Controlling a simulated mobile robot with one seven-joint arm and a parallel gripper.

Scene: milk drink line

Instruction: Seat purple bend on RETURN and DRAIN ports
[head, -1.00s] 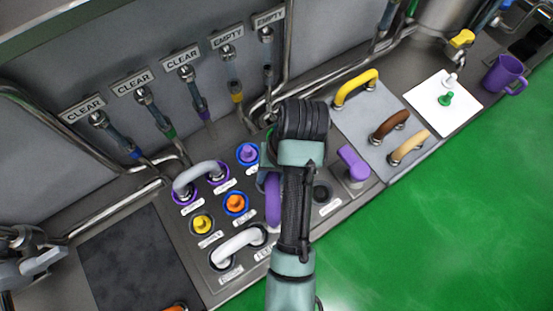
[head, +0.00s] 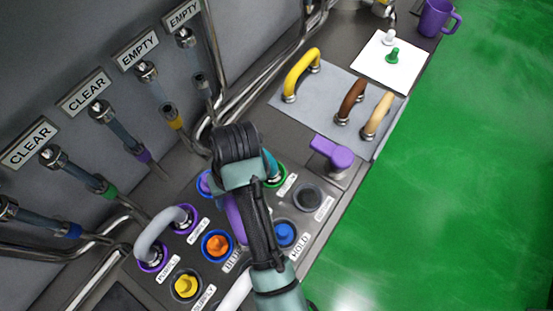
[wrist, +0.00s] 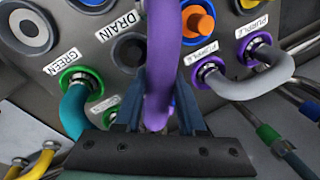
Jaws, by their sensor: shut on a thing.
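The purple bend (wrist: 165,60) is held between the fingers of my gripper (wrist: 155,115) in the wrist view, and its upper end runs out of the frame. In the head view, part of the purple bend (head: 236,220) shows beside my gripper (head: 238,185), whose fingertips are hidden. The DRAIN label (wrist: 120,27) is readable in the wrist view, beside a dark port (wrist: 128,48) just left of the bend. I cannot read a RETURN label. Whether the bend touches any port is hidden.
A teal bend (wrist: 74,108) stands on green-ringed ports close to my gripper. A grey bend (head: 160,232) sits on purple-ringed ports. An orange plug (head: 217,244), yellow plug (head: 186,286) and blue plug (head: 285,234) are nearby. A purple handle-like part (head: 332,152) stands right.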

